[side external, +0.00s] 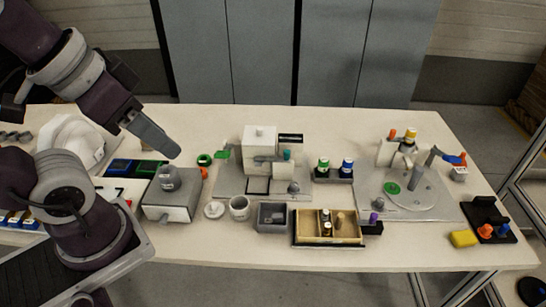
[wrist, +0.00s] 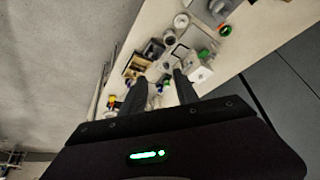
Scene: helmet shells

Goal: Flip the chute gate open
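A white boxy machine (side external: 258,145) stands on a grey plate, with a green flap (side external: 221,154) on its left side and a dark bar at its upper right. I cannot tell for sure which part is the chute gate. A second station (side external: 410,185) at the right has a white round disc, a green spot and a blue lever (side external: 445,157). My gripper (side external: 172,150) is in the air left of the white machine, apart from it. In the wrist view my gripper (wrist: 160,78) has its two fingers spread with nothing held between them. The white machine (wrist: 200,72) shows beyond the right finger.
A white helmet shell (side external: 72,140) lies at the left. Orange and yellow pieces stand at the right.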

